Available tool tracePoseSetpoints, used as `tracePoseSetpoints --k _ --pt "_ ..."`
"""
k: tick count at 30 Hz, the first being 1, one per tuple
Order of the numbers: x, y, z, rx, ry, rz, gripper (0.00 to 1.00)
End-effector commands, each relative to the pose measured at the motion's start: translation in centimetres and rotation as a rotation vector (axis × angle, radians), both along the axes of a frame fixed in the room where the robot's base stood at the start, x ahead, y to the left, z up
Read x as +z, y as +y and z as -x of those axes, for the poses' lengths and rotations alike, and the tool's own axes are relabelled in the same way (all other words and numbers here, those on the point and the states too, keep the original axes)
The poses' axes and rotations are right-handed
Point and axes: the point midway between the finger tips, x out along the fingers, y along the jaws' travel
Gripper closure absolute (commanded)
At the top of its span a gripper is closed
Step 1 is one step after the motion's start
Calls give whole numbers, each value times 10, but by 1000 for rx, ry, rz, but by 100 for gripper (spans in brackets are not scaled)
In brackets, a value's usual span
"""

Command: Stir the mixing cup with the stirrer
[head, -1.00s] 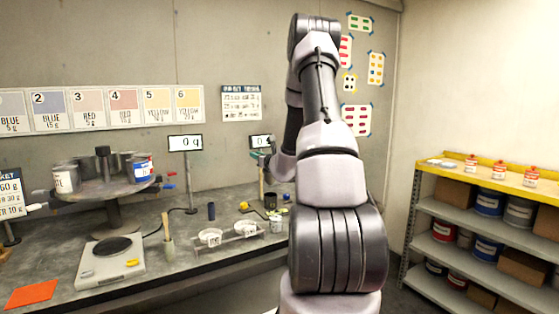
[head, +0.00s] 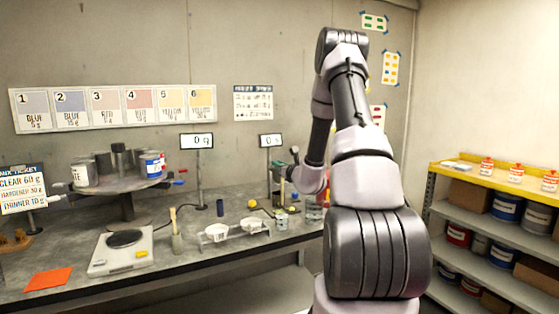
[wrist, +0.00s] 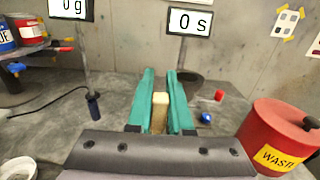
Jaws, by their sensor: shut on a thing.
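My gripper (wrist: 160,115) shows teal fingers in the wrist view, shut on a pale wooden stick, which looks like the stirrer (wrist: 159,103). In the head view my gripper (head: 283,171) is above the back of the bench, in front of the right-hand display. The stirrer's lower end is hidden. Two white cups sit in a low holder, a left cup (head: 216,232) and a right cup (head: 250,225). A small labelled container (head: 281,221) stands to their right. I cannot tell which of these is the mixing cup. A white cup rim (wrist: 18,168) shows at the wrist view's lower left.
A red waste can (wrist: 286,138) stands right of my gripper. Small red (wrist: 219,95) and blue (wrist: 206,117) items lie nearby. Two displays (head: 197,141) stand behind. A scale (head: 123,252), a brush (head: 176,232) and a can turntable (head: 125,195) are to the left.

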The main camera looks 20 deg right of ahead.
Motion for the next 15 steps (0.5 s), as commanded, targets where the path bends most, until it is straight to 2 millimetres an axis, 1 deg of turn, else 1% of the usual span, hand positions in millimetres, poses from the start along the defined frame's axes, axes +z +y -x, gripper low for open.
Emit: tracePoseSetpoints --k 1,15 --pt "-5 1 0 1 2 -2 100" --pt "-43 1 0 0 2 -1 100"
